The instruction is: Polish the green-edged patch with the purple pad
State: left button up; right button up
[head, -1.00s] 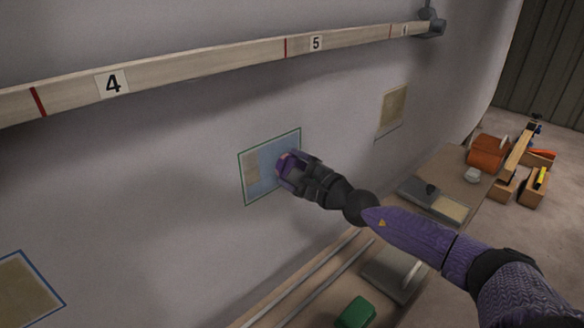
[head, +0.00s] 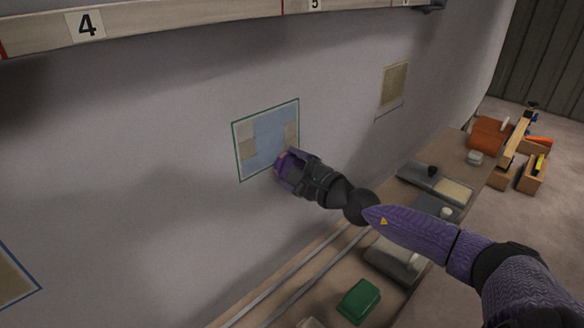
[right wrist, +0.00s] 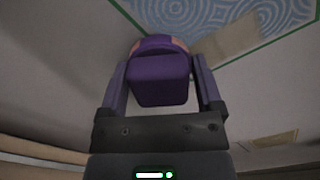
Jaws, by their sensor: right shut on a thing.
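The green-edged patch (head: 264,132) is on the pale hull wall in the middle of the head view. Most of it is blue, with beige areas at its left side and right edge. In the right wrist view its blue part (right wrist: 185,10) shows swirl marks beside a beige area. My right gripper (head: 286,168) is shut on the purple pad (right wrist: 160,78). The pad is at the patch's lower right corner, close to the wall; I cannot tell whether it touches. The gripper hides a little of that corner. My left gripper is not in view.
A tan patch (head: 394,84) is up to the right, and a blue-edged patch (head: 14,280) is at the lower left. A numbered batten (head: 190,18) runs above. Below, a bench holds a green block (head: 358,301) and grey tools (head: 436,182). The wall around the patch is clear.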

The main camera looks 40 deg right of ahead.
jog(key=shift+c, duration=0.6)
jog(key=shift+s, duration=0.5)
pick_arm(q)
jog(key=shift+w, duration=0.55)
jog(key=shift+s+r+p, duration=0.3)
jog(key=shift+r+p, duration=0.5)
jog(key=shift+p, duration=0.1)
pick_arm(e)
jog(key=s, duration=0.5)
jog(key=shift+d+r, duration=0.1)
jog(key=shift+d, duration=0.15)
jog(key=shift+s, duration=0.1)
